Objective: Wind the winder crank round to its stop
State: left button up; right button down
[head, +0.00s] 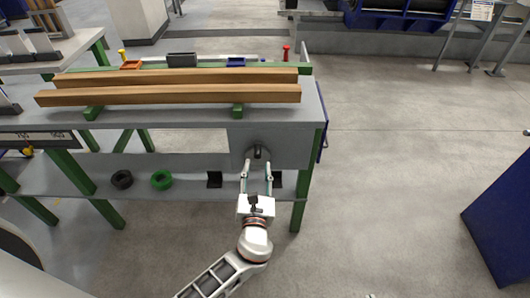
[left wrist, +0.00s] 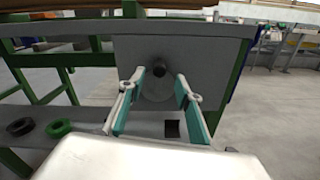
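The winder crank (head: 258,152) is on the grey front panel of the runout table. It shows as a dark knob, which in the left wrist view (left wrist: 160,69) stands near the top of a round grey disc. My left gripper (head: 258,168) is in front of the panel with its two fingers apart. In the left wrist view (left wrist: 159,80) the knob appears between the fingertips, with a gap on each side and nothing gripped. I cannot tell how far the tips are from the panel. My right gripper is not in view.
Two long wooden beams (head: 175,92) lie on the tabletop (head: 180,115). A black ring (head: 122,180) and a green ring (head: 161,180) lie on the lower shelf. Green legs (head: 303,190) frame the table. The floor to the right is clear up to a blue box (head: 500,215).

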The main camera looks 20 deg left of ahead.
aim_at(258, 157)
pick_arm(q)
jog(key=shift+w+r, duration=0.1)
jog(key=shift+w, duration=0.25)
jog(key=x, duration=0.7)
jog(key=shift+a+b, duration=0.15)
jog(key=shift+b, duration=0.2)
grip_shut()
